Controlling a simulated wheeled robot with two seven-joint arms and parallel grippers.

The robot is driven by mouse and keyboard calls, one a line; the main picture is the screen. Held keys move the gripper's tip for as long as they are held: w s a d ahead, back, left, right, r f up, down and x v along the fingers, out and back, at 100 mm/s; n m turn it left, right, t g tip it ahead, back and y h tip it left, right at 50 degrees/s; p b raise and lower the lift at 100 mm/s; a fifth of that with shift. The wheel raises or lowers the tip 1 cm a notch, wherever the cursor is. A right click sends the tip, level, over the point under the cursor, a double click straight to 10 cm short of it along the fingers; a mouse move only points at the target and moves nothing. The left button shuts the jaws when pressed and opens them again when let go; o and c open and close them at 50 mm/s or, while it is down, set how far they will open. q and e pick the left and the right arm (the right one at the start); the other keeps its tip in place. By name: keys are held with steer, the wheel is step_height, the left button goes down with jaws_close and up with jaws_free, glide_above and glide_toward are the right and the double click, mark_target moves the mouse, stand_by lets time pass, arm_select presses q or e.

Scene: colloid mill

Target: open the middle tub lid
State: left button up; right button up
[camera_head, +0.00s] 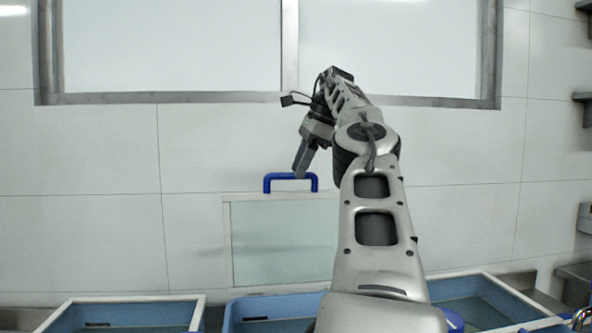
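The middle tub lid (280,240) is a clear pane in a pale frame. It stands raised, roughly upright, behind the blue middle tub (270,308), whose opening shows at the bottom of the view. Its blue handle (272,182) is at the top edge. My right gripper (301,170) reaches down to the handle, and its fingers overlap the handle's top bar. Only one side of the fingers shows, so I cannot tell whether they are shut on it. My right arm hides the lid's right side and part of the tub. My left gripper is not in view.
A blue tub with a pale-framed lid (130,303) lies at the lower left, and a similar one (480,300) at the lower right. Shiny metal (581,317) shows at the bottom right corner. A tiled wall (100,160) with a window stands behind.

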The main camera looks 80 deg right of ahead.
steer(key=s, duration=1.1)
steer(key=shift+s+b, duration=0.2)
steer(key=shift+b, duration=0.25)
steer(key=shift+a, duration=0.1)
